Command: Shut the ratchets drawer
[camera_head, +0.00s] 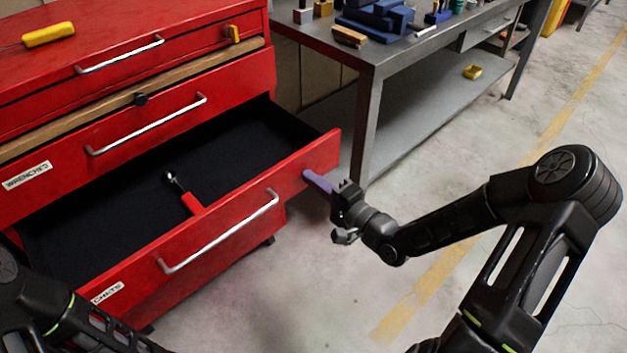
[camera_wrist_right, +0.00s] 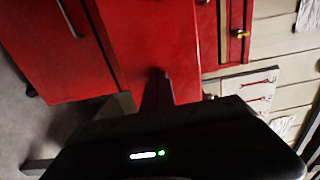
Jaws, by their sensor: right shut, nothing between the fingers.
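The ratchets drawer (camera_head: 235,236) is the lower red drawer of the cabinet and stands pulled out, its dark inside showing. A ratchet with a red handle (camera_head: 192,203) and a bright head lies in it. The drawer's silver bar handle (camera_head: 222,234) runs along its front. Its label (camera_head: 107,293) is partly hidden by my left arm. My right gripper (camera_head: 318,182) is shut and empty, its purple fingertips at the right end of the drawer front; I cannot tell if they touch. The fingers also show dark against red in the right wrist view (camera_wrist_right: 158,88). My left gripper is out of view.
A grey workbench (camera_head: 373,120) stands at the back right. The floor right of the drawer is clear.

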